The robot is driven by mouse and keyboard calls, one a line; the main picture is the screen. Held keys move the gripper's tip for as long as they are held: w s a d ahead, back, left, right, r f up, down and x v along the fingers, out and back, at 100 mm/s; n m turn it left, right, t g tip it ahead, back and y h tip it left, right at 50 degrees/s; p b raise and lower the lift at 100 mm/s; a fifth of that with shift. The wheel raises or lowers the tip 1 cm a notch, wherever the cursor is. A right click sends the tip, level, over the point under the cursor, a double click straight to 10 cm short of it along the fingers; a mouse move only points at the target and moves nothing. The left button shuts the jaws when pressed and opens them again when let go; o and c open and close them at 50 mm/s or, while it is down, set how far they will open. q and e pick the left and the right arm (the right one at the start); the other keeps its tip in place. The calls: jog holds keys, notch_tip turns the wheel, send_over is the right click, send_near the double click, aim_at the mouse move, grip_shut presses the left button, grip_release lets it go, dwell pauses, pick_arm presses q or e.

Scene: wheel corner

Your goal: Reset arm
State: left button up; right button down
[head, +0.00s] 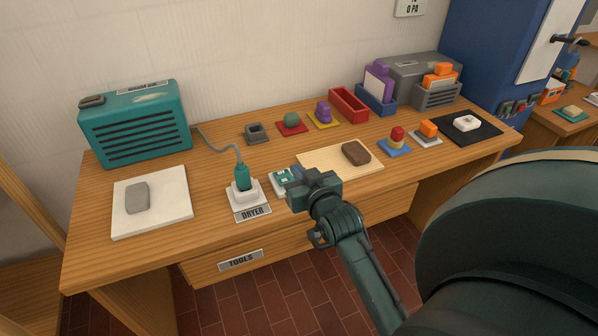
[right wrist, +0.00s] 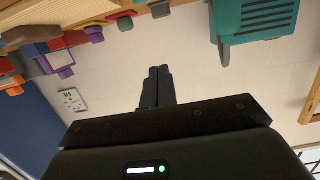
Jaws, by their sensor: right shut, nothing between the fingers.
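My right gripper (head: 313,191) is in the head view, above the front edge of the wooden desk, near the middle. Its arm comes up from the lower right. In the right wrist view its two fingers (right wrist: 157,76) are together, with nothing between them. The gripper partly covers a small white and teal piece (head: 283,181) on the desk. My left gripper is not in view.
The desk (head: 220,211) holds a teal dryer box (head: 137,123), a teal plug in a white socket (head: 246,188), a grey block on a white board (head: 179,206), a brown block (head: 356,153) on a wooden board, and several small coloured pieces. A red tray (head: 348,106) stands at the back.

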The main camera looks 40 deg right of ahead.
jog(key=s+a+f+n+g+y, duration=0.2)
jog(key=s+a+f, duration=0.4)
jog(key=s+a, duration=0.3)
jog(key=s+a+f+n+g+y+p, duration=0.1)
jog(key=s+a+f+n+g+y, duration=0.1)
jog(key=s+a+f+y, duration=0.3)
jog(key=s+a+f+n, duration=0.1)
jog(key=s+a+f, duration=0.1)
jog(key=s+a, duration=0.2)
jog(key=shift+a+f+n+g, duration=0.3)
jog(key=shift+a+g, duration=0.1)
jog(key=shift+a, duration=0.15)
